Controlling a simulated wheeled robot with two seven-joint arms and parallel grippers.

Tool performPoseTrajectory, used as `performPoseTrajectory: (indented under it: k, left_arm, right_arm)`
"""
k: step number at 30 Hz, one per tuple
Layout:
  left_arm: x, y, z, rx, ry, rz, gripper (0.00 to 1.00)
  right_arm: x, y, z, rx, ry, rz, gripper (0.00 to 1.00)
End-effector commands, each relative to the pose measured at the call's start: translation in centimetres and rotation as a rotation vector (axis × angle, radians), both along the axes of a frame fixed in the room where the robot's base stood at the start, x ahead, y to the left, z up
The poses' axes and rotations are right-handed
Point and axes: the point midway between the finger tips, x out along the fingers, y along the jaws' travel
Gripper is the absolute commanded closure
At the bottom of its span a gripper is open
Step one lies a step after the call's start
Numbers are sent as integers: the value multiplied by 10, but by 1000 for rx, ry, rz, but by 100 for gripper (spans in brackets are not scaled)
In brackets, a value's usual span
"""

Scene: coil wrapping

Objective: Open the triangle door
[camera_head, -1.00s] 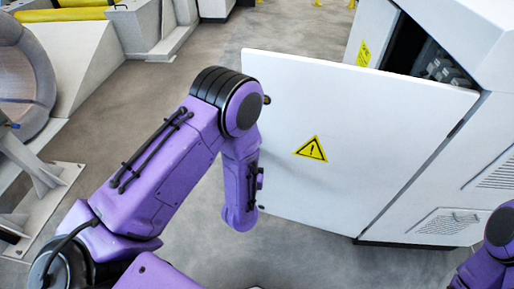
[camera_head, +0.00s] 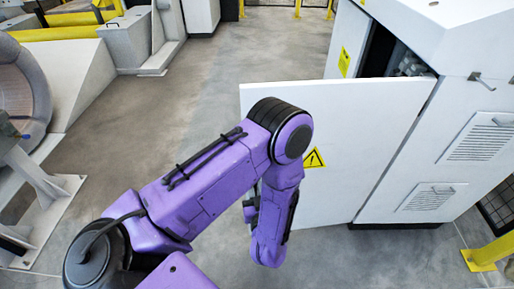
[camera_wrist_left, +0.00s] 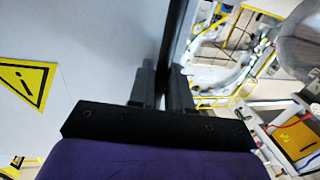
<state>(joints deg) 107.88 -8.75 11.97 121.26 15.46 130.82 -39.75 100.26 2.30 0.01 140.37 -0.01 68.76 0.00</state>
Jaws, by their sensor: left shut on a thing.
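The white door with the yellow warning triangle (camera_head: 365,125) stands swung out from the white cabinet (camera_head: 440,130) in the head view. Its yellow triangle sign (camera_head: 314,158) is partly covered by my left arm. In the left wrist view the door's white face (camera_wrist_left: 85,25) fills the left side, with the triangle sign (camera_wrist_left: 27,78) on it. My left gripper (camera_wrist_left: 164,85) is shut on the door's dark free edge, one finger on each side. In the head view, my left arm hides where the fingers meet the door. My right gripper is not in view.
The cabinet's dark opening (camera_head: 377,52) shows behind the door's top. A yellow post foot (camera_head: 490,254) stands at the lower right. A round coil machine (camera_head: 22,95) is at the left. Grey floor (camera_head: 215,75) lies clear between machine and door.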

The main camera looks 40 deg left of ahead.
Motion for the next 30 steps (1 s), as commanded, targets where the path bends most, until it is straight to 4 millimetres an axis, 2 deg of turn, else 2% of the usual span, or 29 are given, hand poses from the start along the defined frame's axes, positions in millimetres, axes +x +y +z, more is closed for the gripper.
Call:
performPoseTrajectory:
  k: [8,9,10,20,23,30]
  left_arm:
    - [1,-1,0,-1,-2,-3,100]
    - [1,-1,0,-1,-2,-3,72]
    - [1,-1,0,-1,-2,-3,67]
    - [-2,-4,0,0,0,-4,67]
    - [-12,-17,0,1,1,-7,67]
    - [-50,-60,0,0,0,-9,67]
  right_arm:
    - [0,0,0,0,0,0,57]
    - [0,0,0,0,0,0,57]
    - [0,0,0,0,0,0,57]
    - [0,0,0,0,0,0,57]
    - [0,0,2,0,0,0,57]
    - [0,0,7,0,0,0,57]
